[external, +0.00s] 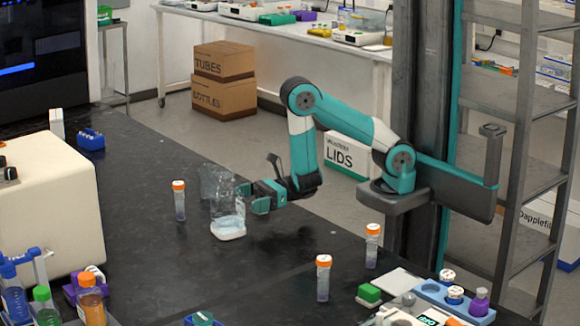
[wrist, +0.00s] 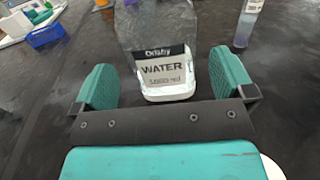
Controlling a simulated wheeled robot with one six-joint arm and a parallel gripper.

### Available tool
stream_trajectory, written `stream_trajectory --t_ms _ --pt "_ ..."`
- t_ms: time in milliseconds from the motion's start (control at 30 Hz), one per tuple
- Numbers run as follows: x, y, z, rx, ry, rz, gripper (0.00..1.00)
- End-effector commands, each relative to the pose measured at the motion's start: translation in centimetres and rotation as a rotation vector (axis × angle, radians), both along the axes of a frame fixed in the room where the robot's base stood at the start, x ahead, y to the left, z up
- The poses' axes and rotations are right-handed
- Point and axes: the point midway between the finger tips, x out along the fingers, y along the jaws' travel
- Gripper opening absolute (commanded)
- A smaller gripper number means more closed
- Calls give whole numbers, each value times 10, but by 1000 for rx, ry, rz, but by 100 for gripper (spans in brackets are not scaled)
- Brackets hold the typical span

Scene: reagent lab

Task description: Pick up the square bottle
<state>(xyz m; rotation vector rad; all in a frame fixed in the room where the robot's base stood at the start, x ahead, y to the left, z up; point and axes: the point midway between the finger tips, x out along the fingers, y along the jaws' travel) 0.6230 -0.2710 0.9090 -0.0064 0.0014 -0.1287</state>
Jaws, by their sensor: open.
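The square bottle (external: 222,205) is clear, with a pale base, and stands upright on the black bench in the external view. In the wrist view the bottle (wrist: 160,45) carries a black and white label reading WATER. Its top is cut off there. My gripper (external: 252,197) is just to the right of the bottle, low over the bench. In the wrist view my gripper (wrist: 164,80) is open, with one teal finger on each side of the bottle's lower part. Gaps show between the bottle and both fingers.
An orange-capped tube (external: 179,201) stands just left of the bottle. Two more orange-capped tubes (external: 323,278) (external: 372,246) stand toward the right edge. A blue rack (external: 90,139) is at the far left beside a white machine (external: 45,215). The bench around the bottle is mostly clear.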

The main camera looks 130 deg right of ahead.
Motion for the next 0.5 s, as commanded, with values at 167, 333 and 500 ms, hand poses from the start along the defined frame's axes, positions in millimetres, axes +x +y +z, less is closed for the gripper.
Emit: stream_trajectory --t_ms 167,333,500 --pt "23 -2 4 3 -1 0 100" --pt "49 -5 6 4 -2 0 100" --pt "63 -8 3 5 -1 -2 100"
